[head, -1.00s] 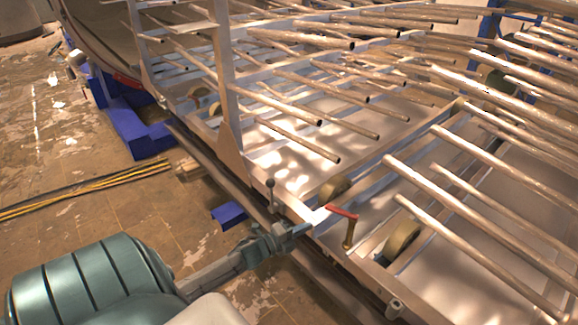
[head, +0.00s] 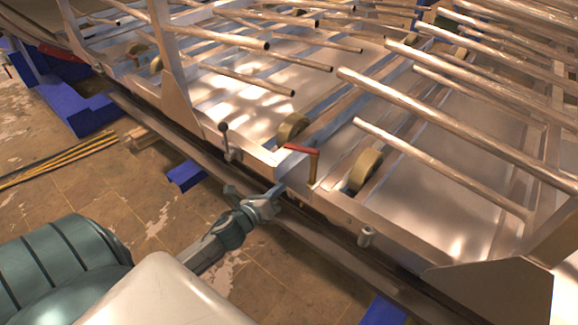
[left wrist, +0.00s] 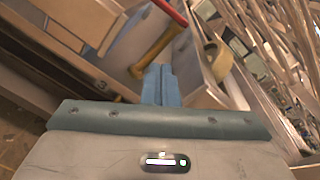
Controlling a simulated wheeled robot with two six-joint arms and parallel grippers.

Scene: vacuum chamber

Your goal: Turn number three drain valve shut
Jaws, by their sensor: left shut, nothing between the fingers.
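A valve with a red lever handle (head: 300,148) and a brass-coloured stem (head: 314,170) stands at the frame's front edge in the head view. My left gripper (head: 280,189) is shut and empty, just left of and below the valve in the head view. Its closed fingers (left wrist: 160,82) point toward the stem in the wrist view, apparently without gripping it. My right gripper is not in view.
A ball-topped lever (head: 227,142) stands left of the valve. A tan roller (head: 366,168) sits right of it and another roller (head: 293,128) behind it. Long metal rods (head: 440,120) overhang the frame. Blue blocks (head: 186,176) and yellow cables (head: 60,160) lie on the floor.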

